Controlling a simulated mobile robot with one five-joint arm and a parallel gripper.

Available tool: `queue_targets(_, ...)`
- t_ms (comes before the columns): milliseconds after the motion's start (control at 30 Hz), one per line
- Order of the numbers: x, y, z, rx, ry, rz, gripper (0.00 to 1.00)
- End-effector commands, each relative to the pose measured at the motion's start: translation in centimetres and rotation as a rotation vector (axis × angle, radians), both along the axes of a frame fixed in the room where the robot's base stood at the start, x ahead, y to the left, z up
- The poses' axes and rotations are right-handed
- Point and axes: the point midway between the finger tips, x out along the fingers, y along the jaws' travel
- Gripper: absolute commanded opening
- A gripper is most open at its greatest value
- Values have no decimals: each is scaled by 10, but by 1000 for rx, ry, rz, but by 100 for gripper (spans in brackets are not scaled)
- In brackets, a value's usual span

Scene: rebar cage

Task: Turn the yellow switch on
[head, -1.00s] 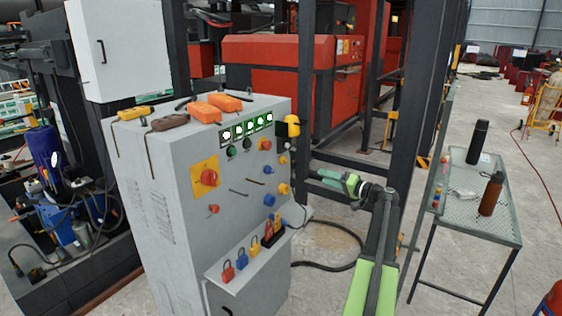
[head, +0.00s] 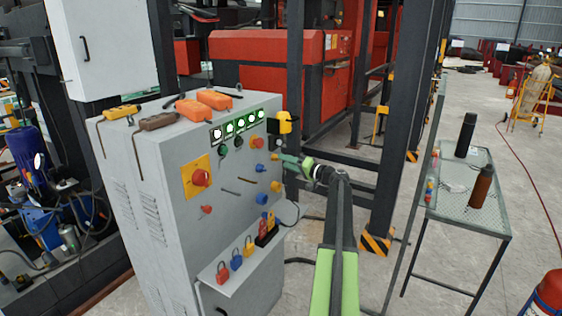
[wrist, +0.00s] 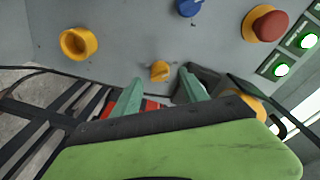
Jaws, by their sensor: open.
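The small yellow switch (wrist: 160,71) is on the grey panel in the wrist view, ahead of and between my fingertips. My gripper (wrist: 158,88) is open, with green fingers spread to either side of the switch and nothing held. I cannot tell whether the fingers touch it. In the head view my gripper (head: 280,160) is at the right edge of the panel and mostly hides this switch. A larger round yellow knob (wrist: 79,43) is at the left in the wrist view; it also shows lower on the panel in the head view (head: 277,186).
The grey cabinet (head: 165,190) also carries a red button (wrist: 265,23), a blue knob (wrist: 190,7) and lit green indicators (head: 240,123). A yellow box (head: 285,122) hangs at its upper right corner. Dark posts stand behind my arm. A mesh table (head: 465,205) stands at right.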

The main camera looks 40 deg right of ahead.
Motion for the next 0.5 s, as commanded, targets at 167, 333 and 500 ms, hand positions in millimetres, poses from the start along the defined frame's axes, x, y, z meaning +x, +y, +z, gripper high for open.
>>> queue_targets(167, 28, 3, 0, 0, 1, 1, 51)
queue_targets(333, 35, 5, 0, 0, 0, -1, 51)
queue_targets(500, 35, 4, 0, 0, 0, -1, 51)
